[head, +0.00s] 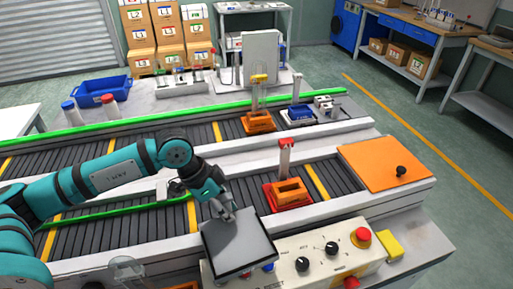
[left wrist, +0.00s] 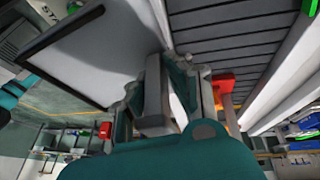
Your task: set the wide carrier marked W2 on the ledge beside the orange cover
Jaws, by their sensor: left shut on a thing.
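My left gripper (head: 229,214) is shut at the upper edge of a flat grey panel (head: 238,244) with a dark rim, at the front of the near conveyor. The panel also shows large in the left wrist view (left wrist: 95,55), beside the fingers (left wrist: 172,75). The fingers hide the exact grip, and I can read no W2 mark. The orange cover (head: 370,160) with a black knob lies at the right end of the near conveyor, well right of the gripper. A pale ledge (head: 395,200) runs along its front side. My right gripper is not in view.
An orange holder (head: 289,194) with a red-topped post stands on the near conveyor, right of the gripper. A control box (head: 315,255) with knobs and a red button stands in front. Another orange holder (head: 259,123) is on the far conveyor. The orange cover's top is clear except its knob.

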